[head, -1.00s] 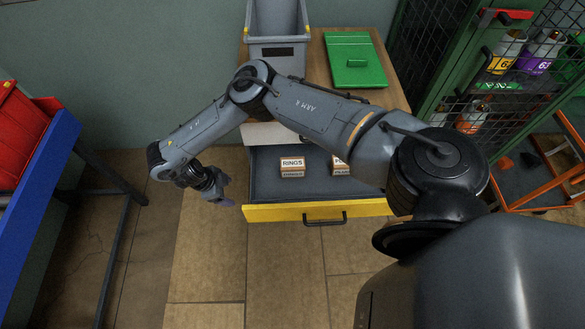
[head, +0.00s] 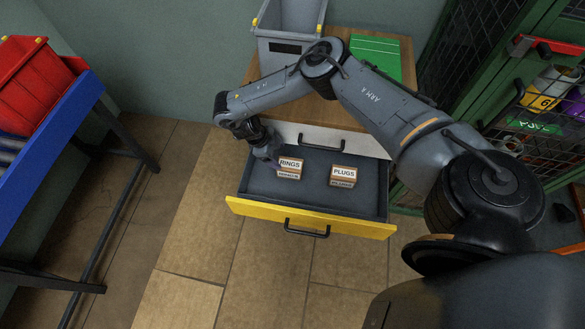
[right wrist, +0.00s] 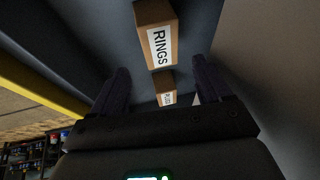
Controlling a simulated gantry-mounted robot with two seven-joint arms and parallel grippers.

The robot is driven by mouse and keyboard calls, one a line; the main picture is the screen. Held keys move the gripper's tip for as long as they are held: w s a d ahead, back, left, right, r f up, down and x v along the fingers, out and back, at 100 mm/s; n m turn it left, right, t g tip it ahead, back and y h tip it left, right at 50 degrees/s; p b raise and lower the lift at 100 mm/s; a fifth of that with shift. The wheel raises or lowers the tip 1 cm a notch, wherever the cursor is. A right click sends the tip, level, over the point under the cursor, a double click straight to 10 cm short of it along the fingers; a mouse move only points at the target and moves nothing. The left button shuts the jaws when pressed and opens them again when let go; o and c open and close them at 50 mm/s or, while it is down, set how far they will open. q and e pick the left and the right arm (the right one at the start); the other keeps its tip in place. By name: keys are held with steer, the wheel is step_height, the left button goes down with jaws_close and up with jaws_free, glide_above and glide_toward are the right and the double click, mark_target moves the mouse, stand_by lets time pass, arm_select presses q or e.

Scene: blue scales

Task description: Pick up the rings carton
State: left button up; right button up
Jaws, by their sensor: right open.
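The rings carton (head: 290,168) is a small brown box with a white RINGS label, lying in the left part of the open drawer in the head view. It also shows in the right wrist view (right wrist: 157,36), beyond the fingertips and roughly in line with the space between them. My right gripper (head: 272,158) is at the carton's left side in the head view. Its two fingers (right wrist: 160,84) are spread apart and empty in the right wrist view. I cannot tell whether a finger touches the carton. My left gripper is not in view.
A plugs carton (head: 343,176) stands to the right in the same drawer (head: 312,202), which has a yellow front. A grey bin (head: 289,48) and a green lid (head: 376,55) are on the cabinet top.

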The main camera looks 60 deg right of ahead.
mark_target(288, 164)
steer(key=x, duration=0.2)
steer(key=shift+s+f, duration=0.1)
steer(key=shift+f, duration=0.15)
steer(key=shift+s+d+f+b, duration=0.25)
steer(key=shift+s+f+b, duration=0.05)
steer(key=shift+f, duration=0.05)
steer(key=b+x, duration=0.1)
steer(key=x, duration=0.3)
steer(key=shift+s+d+f+b, duration=0.1)
steer(key=shift+s+f+b, duration=0.05)
steer(key=shift+f+b, duration=0.2)
steer(key=shift+f, duration=0.25)
steer(key=c, duration=0.9)
steer(key=shift+c, duration=0.5)
